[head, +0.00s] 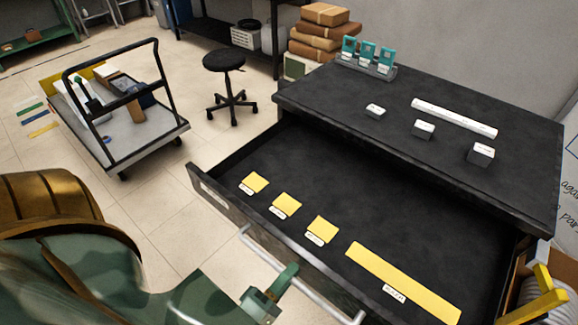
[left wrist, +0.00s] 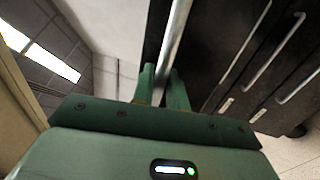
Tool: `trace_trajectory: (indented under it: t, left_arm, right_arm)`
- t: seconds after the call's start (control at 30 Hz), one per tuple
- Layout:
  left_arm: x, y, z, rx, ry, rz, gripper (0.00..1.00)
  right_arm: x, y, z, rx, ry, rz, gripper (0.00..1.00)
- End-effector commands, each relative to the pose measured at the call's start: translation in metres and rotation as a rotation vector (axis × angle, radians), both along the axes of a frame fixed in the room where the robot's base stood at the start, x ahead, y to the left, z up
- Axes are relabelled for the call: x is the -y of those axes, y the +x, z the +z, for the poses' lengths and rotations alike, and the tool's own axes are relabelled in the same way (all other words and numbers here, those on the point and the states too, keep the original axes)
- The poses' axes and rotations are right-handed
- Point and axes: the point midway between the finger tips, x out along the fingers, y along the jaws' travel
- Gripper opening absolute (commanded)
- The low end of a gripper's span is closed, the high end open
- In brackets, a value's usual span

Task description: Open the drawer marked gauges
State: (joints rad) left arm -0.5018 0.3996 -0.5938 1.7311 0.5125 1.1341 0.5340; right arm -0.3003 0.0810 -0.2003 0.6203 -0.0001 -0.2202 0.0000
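A wide black drawer (head: 300,170) stands pulled well out of the dark cabinet. Its floor carries yellow patches with small white labels. A label (head: 213,194) sits on its front at the left; I cannot read it. A long metal handle (head: 300,275) runs along the front. My left gripper (head: 283,285) is at this handle. In the left wrist view the handle bar (left wrist: 174,40) passes between the fingers of my left gripper (left wrist: 162,82), which look closed around it. My right gripper is not in view.
A cart (head: 130,130) and a black stool (head: 225,62) stand on the floor. Other handles (left wrist: 278,60) show in the left wrist view.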

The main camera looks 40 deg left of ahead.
Motion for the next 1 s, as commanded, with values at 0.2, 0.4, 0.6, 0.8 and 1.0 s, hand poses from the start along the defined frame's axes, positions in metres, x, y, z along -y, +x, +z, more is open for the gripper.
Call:
trace_trajectory:
  t: [0.2, 0.4, 0.6, 0.8, 1.0]
  left_arm:
    - [0.0, 0.0, 0.0, 0.0, 0.0, 0.0, 0.3]
    - [0.0, 0.0, 0.0, 0.0, 0.0, 0.0, 0.3]
    - [0.0, -0.004, -0.001, -0.001, 0.0, 0.0, 0.3]
    - [-0.001, -0.038, -0.01, -0.006, 0.002, -0.002, 0.3]
    - [-0.003, -0.093, -0.021, -0.007, 0.001, -0.001, 0.3]
  right_arm:
    - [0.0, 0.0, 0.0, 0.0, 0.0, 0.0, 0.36]
    - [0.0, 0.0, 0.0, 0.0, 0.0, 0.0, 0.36]
    - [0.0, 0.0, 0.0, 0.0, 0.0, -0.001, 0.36]
    - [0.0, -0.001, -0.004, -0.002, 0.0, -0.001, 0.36]
    - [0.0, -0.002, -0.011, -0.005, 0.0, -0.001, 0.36]
